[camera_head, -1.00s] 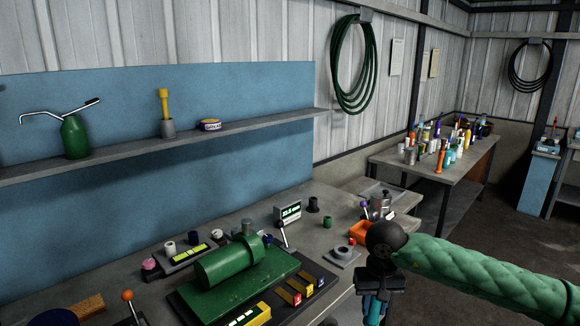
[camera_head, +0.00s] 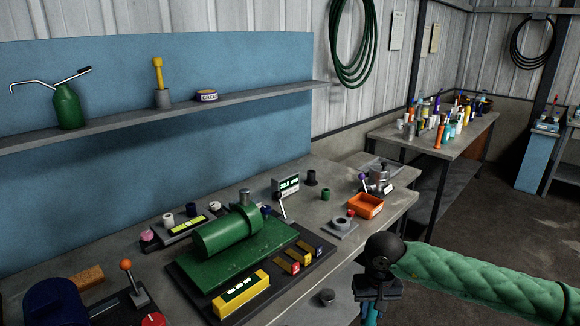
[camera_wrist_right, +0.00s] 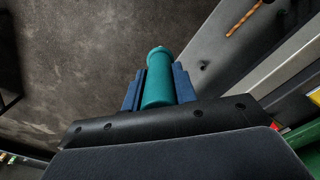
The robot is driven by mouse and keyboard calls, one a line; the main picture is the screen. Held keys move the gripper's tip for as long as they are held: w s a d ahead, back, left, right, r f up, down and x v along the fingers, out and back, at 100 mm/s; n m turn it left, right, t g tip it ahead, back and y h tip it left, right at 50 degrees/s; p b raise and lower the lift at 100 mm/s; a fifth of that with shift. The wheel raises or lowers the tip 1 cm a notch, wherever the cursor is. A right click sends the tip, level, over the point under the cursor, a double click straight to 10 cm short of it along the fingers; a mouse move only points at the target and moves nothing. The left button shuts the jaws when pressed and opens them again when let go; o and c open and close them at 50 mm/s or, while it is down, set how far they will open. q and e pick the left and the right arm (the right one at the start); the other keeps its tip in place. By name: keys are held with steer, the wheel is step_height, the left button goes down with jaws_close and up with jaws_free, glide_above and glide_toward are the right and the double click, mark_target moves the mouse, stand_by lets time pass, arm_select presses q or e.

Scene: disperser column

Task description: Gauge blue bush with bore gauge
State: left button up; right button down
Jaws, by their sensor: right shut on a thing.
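My right gripper (camera_head: 369,315) is low at the front right in the head view, by the bench's front edge. In the right wrist view its blue fingers (camera_wrist_right: 158,88) are shut on a teal cylinder (camera_wrist_right: 158,80) with a small tip on its far end. I cannot tell whether this cylinder is part of the bore gauge. Small bushes stand along the back of the bench, among them a pink one (camera_head: 147,236) and a white one (camera_head: 168,219). I cannot single out the blue bush for sure. A digital readout (camera_head: 287,185) stands at the back. My left gripper is out of view.
A green machine (camera_head: 228,233) on a dark base fills the middle of the bench.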

steer(key=shift+r, duration=5.85)
